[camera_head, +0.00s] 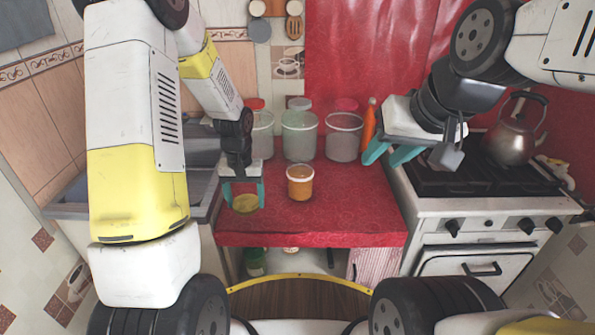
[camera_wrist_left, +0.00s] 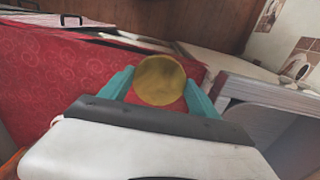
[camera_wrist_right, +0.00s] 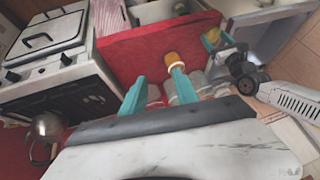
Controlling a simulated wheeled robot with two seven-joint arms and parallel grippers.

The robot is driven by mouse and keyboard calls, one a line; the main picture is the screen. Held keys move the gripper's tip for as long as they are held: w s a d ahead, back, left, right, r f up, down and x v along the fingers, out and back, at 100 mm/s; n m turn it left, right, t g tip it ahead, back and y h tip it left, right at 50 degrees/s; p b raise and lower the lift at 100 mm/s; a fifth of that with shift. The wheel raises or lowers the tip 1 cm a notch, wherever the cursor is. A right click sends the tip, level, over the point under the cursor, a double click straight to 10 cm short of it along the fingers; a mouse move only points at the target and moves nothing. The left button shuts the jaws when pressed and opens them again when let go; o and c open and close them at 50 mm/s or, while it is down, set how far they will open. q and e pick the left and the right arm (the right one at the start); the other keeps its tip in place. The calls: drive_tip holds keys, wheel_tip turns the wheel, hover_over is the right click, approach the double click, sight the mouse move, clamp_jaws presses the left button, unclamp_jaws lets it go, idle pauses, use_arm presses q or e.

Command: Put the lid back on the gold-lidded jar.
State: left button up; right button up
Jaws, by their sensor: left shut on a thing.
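The gold lid (camera_head: 246,203) is a round disc between the fingers of my left gripper (camera_head: 243,187), which is shut on it. In the left wrist view the lid (camera_wrist_left: 160,81) shows its round face between the teal fingers. The lid is over the counter's front left part, left of the jar and apart from it. The jar (camera_head: 300,184) stands upright and open, with orange contents and a pale rim; it also shows in the right wrist view (camera_wrist_right: 173,58). My right gripper (camera_head: 384,160) is open and empty, right of the jar.
Several clear canisters with red or grey lids, one of them the middle canister (camera_head: 299,134), stand behind the jar. An orange bottle (camera_head: 369,125) is beside them. A stove with a kettle (camera_head: 512,135) is right, a sink left. The red counter (camera_head: 345,215) is clear in front.

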sight(300, 179)
drive_tip(key=shift+o, duration=0.2)
